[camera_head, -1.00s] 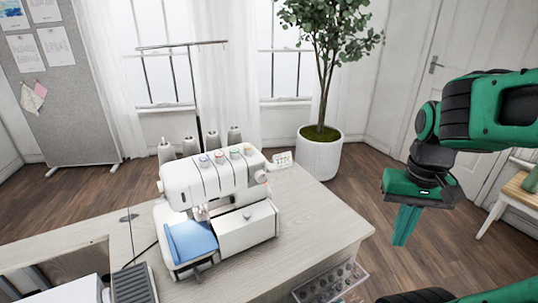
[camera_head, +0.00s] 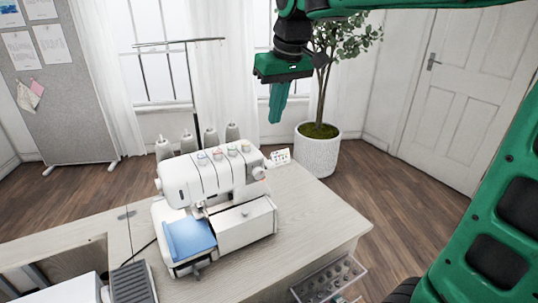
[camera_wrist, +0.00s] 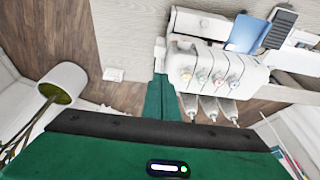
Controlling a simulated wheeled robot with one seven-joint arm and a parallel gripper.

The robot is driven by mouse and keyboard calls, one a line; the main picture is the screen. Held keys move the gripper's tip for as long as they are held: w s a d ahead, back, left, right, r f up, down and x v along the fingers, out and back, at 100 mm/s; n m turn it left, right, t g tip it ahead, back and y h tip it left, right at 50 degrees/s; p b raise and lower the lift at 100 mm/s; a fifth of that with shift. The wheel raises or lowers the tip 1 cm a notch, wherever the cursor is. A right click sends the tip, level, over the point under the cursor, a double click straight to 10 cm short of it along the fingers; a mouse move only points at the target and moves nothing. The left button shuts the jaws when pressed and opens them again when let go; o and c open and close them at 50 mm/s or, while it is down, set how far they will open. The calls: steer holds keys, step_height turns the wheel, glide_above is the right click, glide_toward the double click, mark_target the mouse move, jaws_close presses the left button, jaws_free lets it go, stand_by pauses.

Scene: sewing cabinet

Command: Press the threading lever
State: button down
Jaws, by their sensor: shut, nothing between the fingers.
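The white sewing machine (camera_head: 212,190), a serger with coloured dials on top and a blue plate (camera_head: 190,239) at its front left, stands on the pale wooden table. It also shows in the wrist view (camera_wrist: 215,58), seen from above. I cannot make out the threading lever for certain; small knobs show on the machine's right side. My gripper (camera_head: 277,110) is shut and empty, pointing down in the air above and behind the machine's right end, apart from it. In the wrist view my fingers (camera_wrist: 160,95) show beside the machine.
Cone spools (camera_head: 197,143) and a thin thread stand rise behind the machine. A small white card (camera_head: 280,157) stands at the table's back. The table (camera_head: 315,215) is clear right of the machine. A potted tree (camera_head: 318,150) stands behind. A clear tray (camera_head: 330,278) is at the front.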

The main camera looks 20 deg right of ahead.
mark_target(270, 164)
steer(key=shift+f, duration=0.1)
steer(key=x, duration=0.9)
steer(key=s+x, duration=0.1)
steer(key=x, duration=0.3)
steer(key=shift+w+d+f, duration=0.1)
steer(key=shift+f, duration=0.4)
